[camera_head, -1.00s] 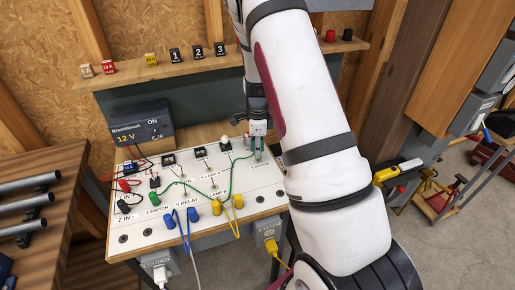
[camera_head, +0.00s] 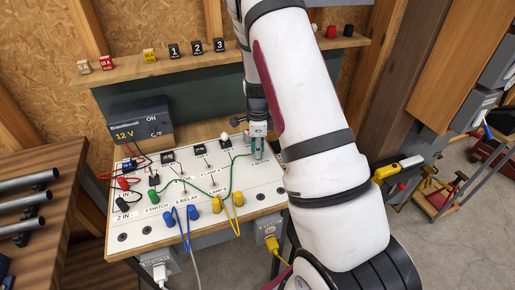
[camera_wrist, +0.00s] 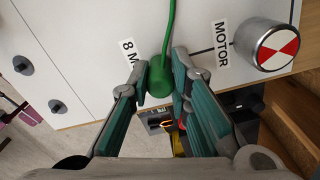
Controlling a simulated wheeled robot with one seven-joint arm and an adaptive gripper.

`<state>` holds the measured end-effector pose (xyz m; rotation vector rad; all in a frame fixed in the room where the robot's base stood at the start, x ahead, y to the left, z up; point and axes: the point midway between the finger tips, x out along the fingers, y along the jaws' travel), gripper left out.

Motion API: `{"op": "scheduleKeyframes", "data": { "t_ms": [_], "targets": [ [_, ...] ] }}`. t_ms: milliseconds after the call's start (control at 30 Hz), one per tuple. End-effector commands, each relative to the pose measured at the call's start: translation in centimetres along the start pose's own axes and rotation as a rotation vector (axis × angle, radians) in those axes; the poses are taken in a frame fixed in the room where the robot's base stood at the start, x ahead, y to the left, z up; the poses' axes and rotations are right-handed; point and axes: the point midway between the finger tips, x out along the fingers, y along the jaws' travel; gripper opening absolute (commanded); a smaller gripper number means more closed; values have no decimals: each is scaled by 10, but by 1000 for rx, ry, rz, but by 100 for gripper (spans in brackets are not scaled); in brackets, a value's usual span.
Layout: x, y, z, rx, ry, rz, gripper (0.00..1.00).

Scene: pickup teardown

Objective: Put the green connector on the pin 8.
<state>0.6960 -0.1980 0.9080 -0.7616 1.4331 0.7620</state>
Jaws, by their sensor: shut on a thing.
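The green connector (camera_wrist: 159,78) is between the two fingertips of my gripper (camera_wrist: 162,70) in the wrist view, with its green wire running up from it. My gripper is shut on it, right beside the partly covered label starting with "8 M" (camera_wrist: 130,52). Pin 8 itself is not visible; I cannot tell whether the connector is seated on it. In the head view my gripper (camera_head: 257,150) is low over the right back part of the white panel (camera_head: 150,227), and the green wire (camera_head: 231,174) runs left from it across the panel.
The motor's red-and-white disc (camera_wrist: 278,46) is to the right in the wrist view. Blue connectors (camera_head: 180,216) and yellow connectors (camera_head: 227,202) stand at the panel's front. A 12 V supply (camera_head: 140,126) stands behind the panel's left. A wooden bench (camera_head: 55,200) is at left.

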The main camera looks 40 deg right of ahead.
Motion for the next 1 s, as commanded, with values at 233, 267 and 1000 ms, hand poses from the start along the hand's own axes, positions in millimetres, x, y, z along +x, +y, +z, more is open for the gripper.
{"op": "scheduleKeyframes", "data": {
  "t_ms": [233, 267, 1000],
  "targets": [
    [0, 0, 0, 0, 0, 0, 42],
    [0, 0, 0, 0, 0, 0, 42],
    [-87, -1, 1, -1, -1, -4, 42]
  ]
}}
